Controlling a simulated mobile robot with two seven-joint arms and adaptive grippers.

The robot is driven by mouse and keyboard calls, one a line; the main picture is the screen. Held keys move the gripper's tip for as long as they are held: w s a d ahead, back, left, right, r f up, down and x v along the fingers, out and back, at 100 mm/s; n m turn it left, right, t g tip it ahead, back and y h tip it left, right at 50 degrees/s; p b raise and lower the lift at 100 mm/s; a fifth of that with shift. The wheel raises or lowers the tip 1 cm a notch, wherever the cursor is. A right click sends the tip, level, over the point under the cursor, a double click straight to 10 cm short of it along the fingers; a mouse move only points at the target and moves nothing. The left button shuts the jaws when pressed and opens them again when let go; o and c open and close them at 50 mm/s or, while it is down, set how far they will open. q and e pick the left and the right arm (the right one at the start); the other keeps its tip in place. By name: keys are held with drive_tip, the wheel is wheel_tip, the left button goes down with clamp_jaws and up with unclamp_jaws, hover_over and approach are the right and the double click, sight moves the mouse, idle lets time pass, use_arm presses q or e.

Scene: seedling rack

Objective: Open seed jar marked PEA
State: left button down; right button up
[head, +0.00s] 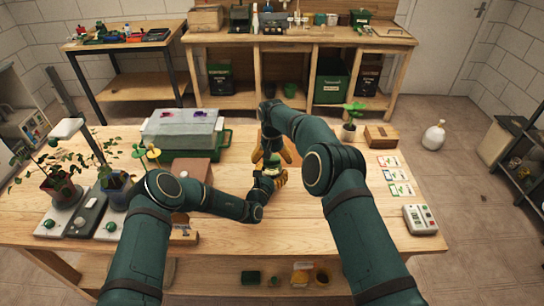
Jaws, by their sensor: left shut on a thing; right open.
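A small jar (274,163) with a greenish look stands near the middle of the wooden table. Its label cannot be read at this size, and both grippers hide much of it. My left gripper (271,176), with orange fingers, is shut on the jar's lower part from the near side. My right gripper (273,151) points down from above, its orange fingers open and spread around the jar's top. I cannot tell whether its fingers touch the lid.
A grey lidded box on a green tray (226,147) and a brown block (196,171) stand left of the jar. Potted plants (62,188) stand far left. A seedling pot (348,131), carton (381,137), seed cards (396,175) and a keypad device (420,219) lie right.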

sight(272, 160)
drive_tip(key=c, duration=1.3)
drive_tip(key=shift+n, duration=1)
drive_tip(key=shift+r, duration=0.4)
drive_tip(key=shift+r, duration=0.75)
drive_tip(key=shift+r, duration=2)
use_arm(q)
unclamp_jaws()
